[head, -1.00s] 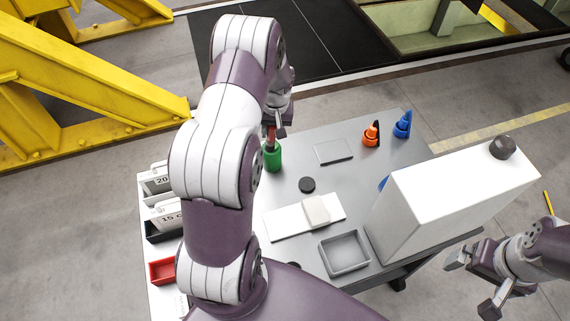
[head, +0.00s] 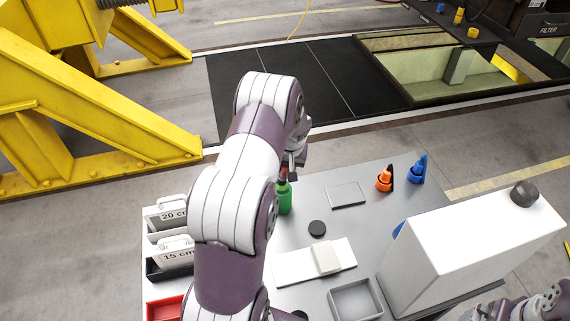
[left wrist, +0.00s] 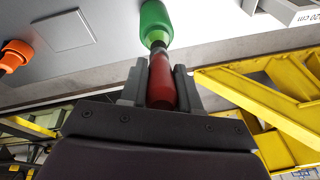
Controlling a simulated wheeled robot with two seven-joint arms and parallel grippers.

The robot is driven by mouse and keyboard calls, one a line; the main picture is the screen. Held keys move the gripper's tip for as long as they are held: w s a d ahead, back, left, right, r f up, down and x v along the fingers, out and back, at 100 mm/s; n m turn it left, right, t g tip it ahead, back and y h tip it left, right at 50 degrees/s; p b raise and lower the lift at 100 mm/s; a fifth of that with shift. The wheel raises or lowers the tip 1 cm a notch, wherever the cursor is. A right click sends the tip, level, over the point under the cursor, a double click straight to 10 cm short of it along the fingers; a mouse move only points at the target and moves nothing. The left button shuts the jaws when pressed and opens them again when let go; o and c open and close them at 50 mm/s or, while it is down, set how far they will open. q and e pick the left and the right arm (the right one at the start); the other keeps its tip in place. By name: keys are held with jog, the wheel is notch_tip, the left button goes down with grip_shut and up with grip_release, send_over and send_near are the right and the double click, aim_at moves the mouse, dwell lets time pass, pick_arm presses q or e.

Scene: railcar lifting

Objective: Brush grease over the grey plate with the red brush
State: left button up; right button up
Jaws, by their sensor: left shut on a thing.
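My left gripper (head: 290,168) is shut on the red brush (left wrist: 161,85), whose red handle sits between the two fingers (left wrist: 160,86) in the left wrist view. The brush's far end meets the green pot (head: 285,200), which also shows in the left wrist view (left wrist: 155,20); I cannot tell how deep the brush is in it. The thin grey plate (head: 346,195) lies flat on the table, right of the green pot, and shows in the left wrist view (left wrist: 62,31). My right gripper is largely cut off at the lower right of the head view.
The grey table (head: 330,177) also bears a black disc (head: 317,228), a white block on a white board (head: 290,268), a grey tray (head: 336,306), an orange bottle (head: 384,181), a blue bottle (head: 417,172) and a large white box (head: 470,240). Labelled bins (head: 166,238) line the left side.

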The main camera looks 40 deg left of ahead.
pick_arm(q)
jog(key=shift+r, duration=0.1)
dwell(0.3)
jog(key=shift+s+f+b, duration=0.1)
jog(key=shift+f+b, duration=0.5)
dwell(1.6)
jog(key=shift+r, duration=0.1)
jog(key=shift+w+a+r+p+v, duration=0.15)
jog(key=shift+a+p+v, duration=0.1)
jog(key=shift+p+v, duration=0.7)
jog(key=shift+w+a+p+v, duration=0.15)
jog(key=shift+p+v, duration=0.4)
jog(key=shift+v, duration=0.75)
jog(key=shift+w+a+r+p+v, duration=0.1)
jog(key=shift+a+p+v, duration=0.2)
jog(key=shift+p+v, duration=0.65)
jog(key=shift+r, duration=0.1)
jog(key=shift+d, duration=0.1)
